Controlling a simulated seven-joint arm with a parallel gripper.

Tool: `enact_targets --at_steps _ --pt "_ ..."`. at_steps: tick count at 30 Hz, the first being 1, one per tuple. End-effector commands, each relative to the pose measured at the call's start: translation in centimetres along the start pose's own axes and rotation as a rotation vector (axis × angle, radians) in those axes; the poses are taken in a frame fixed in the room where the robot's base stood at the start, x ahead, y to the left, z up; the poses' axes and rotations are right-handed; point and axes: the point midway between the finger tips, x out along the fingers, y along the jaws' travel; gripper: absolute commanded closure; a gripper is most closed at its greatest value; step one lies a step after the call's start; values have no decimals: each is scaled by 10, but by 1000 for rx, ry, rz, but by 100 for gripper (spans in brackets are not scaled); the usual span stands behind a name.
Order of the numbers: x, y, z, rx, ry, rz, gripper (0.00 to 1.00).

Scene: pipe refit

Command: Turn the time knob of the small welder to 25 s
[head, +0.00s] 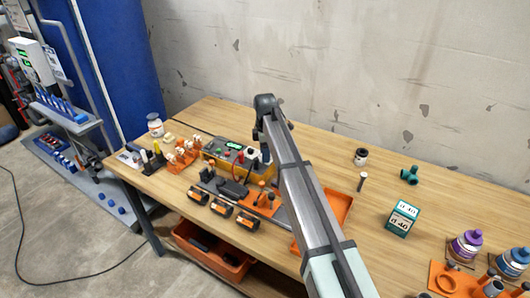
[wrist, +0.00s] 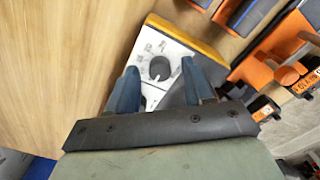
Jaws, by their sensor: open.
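The small welder (head: 222,153) is a box with a green display on the workbench. In the wrist view its white dial plate (wrist: 175,65) carries printed marks around a round dark grey time knob (wrist: 159,68). The marks are too small to read. My gripper (wrist: 159,74) is open. Its two blue fingers stand on either side of the knob, with a visible gap to it on both sides. Whether the fingertips are level with the knob cannot be told. In the head view my arm hides the right end of the welder and the knob.
Orange holders with black parts (head: 222,208) stand in front of the welder. An orange tray (head: 337,205) lies partly behind my arm. A green and white box (head: 402,218) and a green fitting (head: 410,175) stand to the right. Bare tabletop (head: 320,150) lies behind my arm.

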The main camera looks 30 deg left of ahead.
Motion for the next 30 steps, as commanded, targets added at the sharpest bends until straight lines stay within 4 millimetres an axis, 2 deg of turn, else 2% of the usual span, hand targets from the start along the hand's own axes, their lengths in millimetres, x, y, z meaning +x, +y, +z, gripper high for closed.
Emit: enact_targets --at_steps 9,25,30 --pt "2 0 0 0 0 0 49" --pt "1 0 0 0 0 0 100" --pt "1 0 0 3 0 0 100"
